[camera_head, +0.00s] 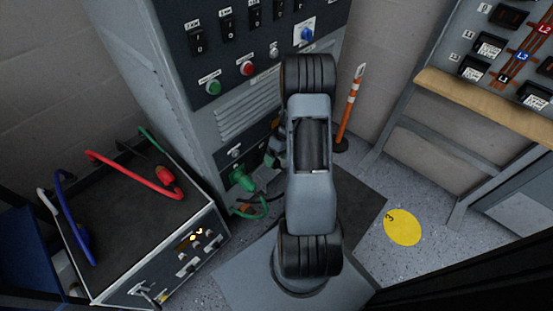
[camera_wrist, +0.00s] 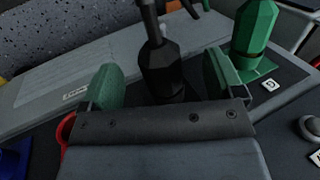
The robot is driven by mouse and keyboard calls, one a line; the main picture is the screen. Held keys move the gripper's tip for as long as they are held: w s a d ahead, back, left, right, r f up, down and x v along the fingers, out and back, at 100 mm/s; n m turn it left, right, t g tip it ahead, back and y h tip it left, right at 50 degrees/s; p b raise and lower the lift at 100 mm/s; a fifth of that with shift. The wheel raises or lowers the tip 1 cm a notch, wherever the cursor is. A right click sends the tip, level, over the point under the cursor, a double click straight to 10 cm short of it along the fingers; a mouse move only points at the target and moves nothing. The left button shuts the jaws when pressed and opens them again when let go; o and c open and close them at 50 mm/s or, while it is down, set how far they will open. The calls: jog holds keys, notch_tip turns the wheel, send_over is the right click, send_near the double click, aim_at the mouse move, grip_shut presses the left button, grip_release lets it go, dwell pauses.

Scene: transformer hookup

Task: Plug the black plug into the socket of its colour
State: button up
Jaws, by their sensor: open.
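In the wrist view, my gripper (camera_wrist: 161,76) is open, with one green-padded finger on each side of the black plug (camera_wrist: 163,62). A gap shows between the plug and each pad. A black cable leaves the plug's far end. The plug's lower end is mostly hidden behind my gripper's body, so I cannot tell how deep it sits in a socket. A green plug (camera_wrist: 254,28) stands at the dark panel to the right, beside a small letter label. In the head view, my arm hides the gripper and the black plug; the green plug (camera_head: 243,178) shows low on the cabinet.
A grey box (camera_head: 150,266) at left carries looped red (camera_head: 130,168) and blue (camera_head: 63,205) cables. An orange-striped post (camera_head: 350,108) stands right of the cabinet. A wooden-edged bench (camera_head: 480,103) is at the right. A yellow disc (camera_head: 402,227) marks open floor.

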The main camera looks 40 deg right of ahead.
jog(key=p+v, duration=0.3)
jog(key=v, duration=0.2)
jog(key=shift+r, duration=0.15)
dwell(0.5)
jog(key=s+p+v, duration=0.1)
jog(key=p+v, duration=0.2)
jog(key=v, duration=1)
jog(key=shift+w+d+r+p, duration=0.25)
jog(key=shift+w+r+p, duration=0.15)
jog(key=shift+w, duration=0.1)
